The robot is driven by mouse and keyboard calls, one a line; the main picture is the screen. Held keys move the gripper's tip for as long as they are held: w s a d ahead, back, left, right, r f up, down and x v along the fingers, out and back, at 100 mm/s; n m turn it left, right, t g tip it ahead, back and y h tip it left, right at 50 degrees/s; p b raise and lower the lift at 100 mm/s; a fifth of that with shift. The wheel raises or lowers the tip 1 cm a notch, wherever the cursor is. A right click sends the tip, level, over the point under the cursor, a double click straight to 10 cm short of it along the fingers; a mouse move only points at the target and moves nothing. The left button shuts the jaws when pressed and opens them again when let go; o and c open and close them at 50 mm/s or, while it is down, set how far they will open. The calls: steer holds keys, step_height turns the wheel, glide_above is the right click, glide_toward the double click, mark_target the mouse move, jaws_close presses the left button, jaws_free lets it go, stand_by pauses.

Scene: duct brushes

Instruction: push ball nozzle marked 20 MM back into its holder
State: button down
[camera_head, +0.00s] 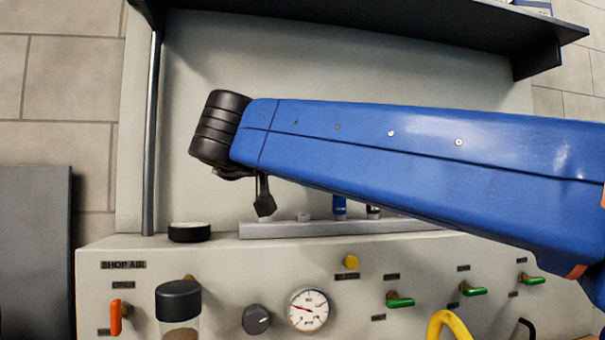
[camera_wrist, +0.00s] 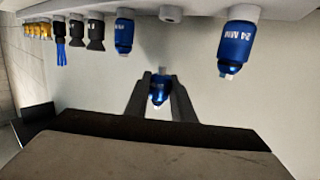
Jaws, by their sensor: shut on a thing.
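My gripper (camera_wrist: 160,88) is shut on a small blue nozzle (camera_wrist: 158,95) with a pale tip. Its marking cannot be read. In the head view my gripper (camera_head: 264,200) points down over the left part of the grey rail (camera_head: 400,227); the nozzle cannot be made out there. In the wrist view an empty round stub (camera_wrist: 171,13) on the rail sits apart from the held nozzle. It lies between a blue nozzle marked 24 MM (camera_wrist: 237,45) and another blue nozzle (camera_wrist: 124,35) whose marking is unreadable.
Several dark and brass fittings (camera_wrist: 77,32) line the rail in the wrist view. Below the rail, the panel carries a gauge (camera_head: 308,310), valves with green handles (camera_head: 400,301) and a black-lidded jar (camera_head: 178,300). A dark shelf (camera_head: 350,28) overhangs above.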

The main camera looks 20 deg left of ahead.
steer(key=shift+f, duration=2.85)
steer(key=shift+s, duration=0.2)
steer(key=shift+f, duration=0.55)
stand_by(0.3)
steer(key=c, duration=1.4)
jaws_free()
steer(key=shift+c, duration=0.2)
steer(key=shift+s, duration=0.1)
steer(key=s+r, duration=0.2)
steer(key=s, duration=1.5)
steer(key=shift+a+r, duration=0.3)
steer(key=shift+r, duration=0.05)
